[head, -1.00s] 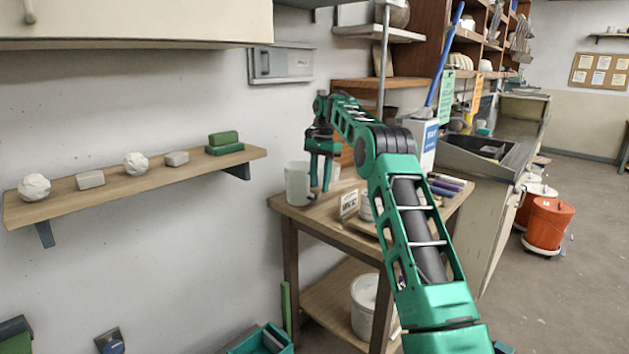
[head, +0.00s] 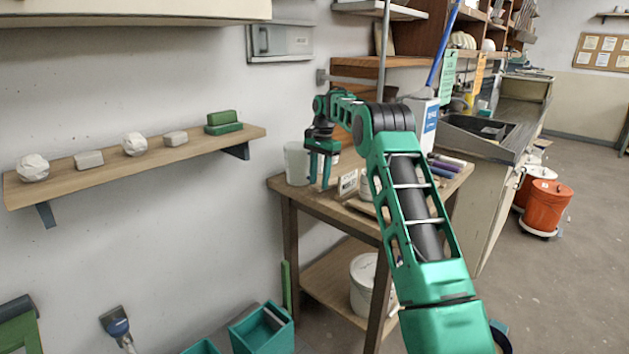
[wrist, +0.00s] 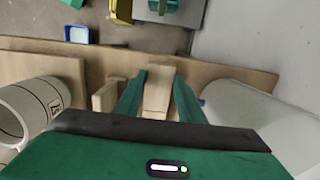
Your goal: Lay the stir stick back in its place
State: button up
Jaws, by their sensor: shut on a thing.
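My gripper (head: 320,187) is over the near left part of the wooden table (head: 290,187). In the wrist view its two green fingers (wrist: 158,95) are closed on a flat pale wooden piece, which I take for the stir stick (wrist: 158,82). The stick's lower end cannot be told apart from the wood behind it, so I cannot tell whether it touches anything. In the head view the stick is not clear. Another small pale wooden piece (wrist: 105,97) is just left of the fingers in the wrist view.
A white bucket (head: 297,163) stands left of my gripper, close by it in the wrist view (wrist: 262,120). A white labelled container (wrist: 32,110) is on the other side. A small sign (head: 348,182) stands right of the gripper. A lidded bucket (head: 364,285) is on the lower shelf.

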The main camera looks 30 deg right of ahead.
jog(key=o, duration=1.4)
jog(key=shift+c, duration=0.2)
jog(key=shift+o, duration=0.6)
jog(key=shift+w, duration=0.2)
notch_tip(320, 180, up, 11)
jog(key=shift+w+d, duration=0.35)
